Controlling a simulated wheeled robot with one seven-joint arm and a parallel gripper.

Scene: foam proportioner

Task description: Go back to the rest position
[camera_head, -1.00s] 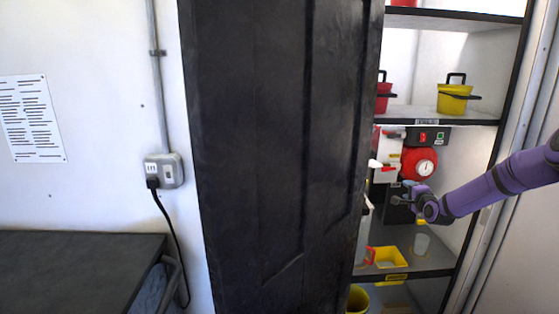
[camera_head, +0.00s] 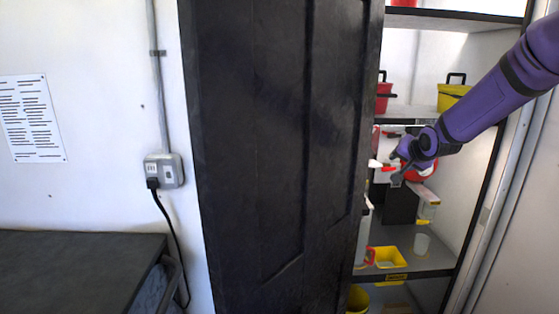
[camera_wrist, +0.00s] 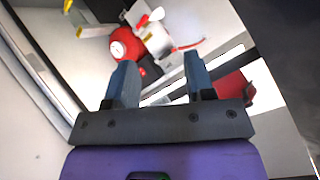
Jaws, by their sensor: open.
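My gripper (camera_head: 396,172) is at the end of my purple arm, in front of the open shelf unit (camera_head: 450,273) at the right of the head view. In the wrist view my gripper (camera_wrist: 160,80) shows two separated blue-grey fingers with nothing between them. The red round device with a white dial (camera_wrist: 118,48) lies beyond the left finger in the wrist view. In the head view my gripper and forearm cover most of this red device (camera_head: 424,172). The fingers look apart from it, though the exact gap is hard to tell.
A tall dark door panel (camera_head: 275,150) stands left of the shelves, close to my gripper. A red pot (camera_head: 383,97) and a yellow pot (camera_head: 452,97) stand on the upper shelf. A yellow container (camera_head: 388,258) sits lower. A dark table (camera_head: 80,270) is at the left.

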